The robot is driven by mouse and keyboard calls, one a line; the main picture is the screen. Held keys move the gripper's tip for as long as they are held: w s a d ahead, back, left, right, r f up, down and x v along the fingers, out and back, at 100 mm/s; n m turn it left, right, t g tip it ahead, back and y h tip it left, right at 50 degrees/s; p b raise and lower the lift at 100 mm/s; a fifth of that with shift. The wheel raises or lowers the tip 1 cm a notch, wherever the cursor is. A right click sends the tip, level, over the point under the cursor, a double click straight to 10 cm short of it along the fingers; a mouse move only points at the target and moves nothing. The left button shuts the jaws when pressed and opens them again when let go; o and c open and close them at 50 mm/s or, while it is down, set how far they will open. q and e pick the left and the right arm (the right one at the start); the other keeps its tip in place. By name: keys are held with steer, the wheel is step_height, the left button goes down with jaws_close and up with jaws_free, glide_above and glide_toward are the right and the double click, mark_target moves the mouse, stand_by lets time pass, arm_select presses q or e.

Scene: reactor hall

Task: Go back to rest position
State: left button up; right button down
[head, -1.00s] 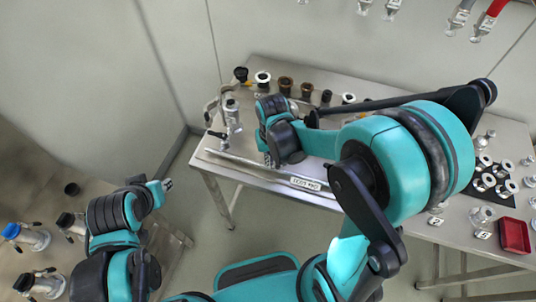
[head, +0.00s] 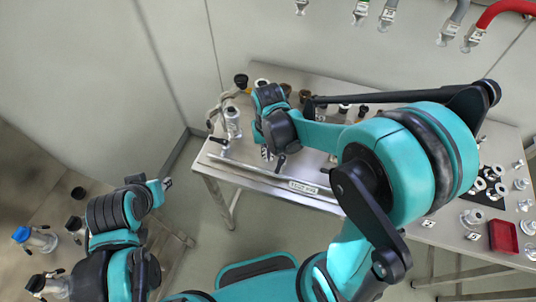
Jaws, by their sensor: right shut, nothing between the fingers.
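My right arm reaches from the lower right over the metal table (head: 213,165). My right gripper (head: 266,153) is shut and empty above the table's front left part, and its own wrist partly hides it. My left arm stands at the lower left, and my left gripper (head: 167,183) points to the right over the gap beside the left bench. Its fingers are too small to tell whether they are open or shut.
A metal fitting (head: 232,122) stands at the table's left end. A labelled bar (head: 303,187) lies along the front edge. A red tray (head: 503,237) and several metal flanges are at the right. The left bench (head: 30,160) carries a blue-capped part (head: 35,238).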

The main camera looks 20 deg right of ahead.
steer(key=shift+r, duration=0.45)
steer(key=s+t+b, duration=0.1)
steer(key=b, duration=0.1)
steer(key=s+d+t+b, duration=0.1)
steer(key=b, duration=0.1)
steer(key=s+d+t+b, duration=0.1)
steer(key=b, duration=0.1)
steer(key=shift+s+d+r, duration=0.15)
steer(key=shift+r, duration=0.1)
steer(key=shift+s+d+f+n+t+b, duration=0.15)
steer(key=shift+s+d+f+t+b, duration=0.2)
steer(key=shift+s+t+b, duration=0.55)
steer(key=shift+s+d+f+n+t+b, duration=0.1)
steer(key=shift+s+d+f+t+b, duration=0.3)
steer(key=shift+b, duration=0.75)
steer(key=shift+s+d+f+n+t+b, duration=0.15)
steer(key=shift+s+d+t+b, duration=0.4)
steer(key=shift+s+b, duration=0.45)
steer(key=shift+a, duration=0.1)
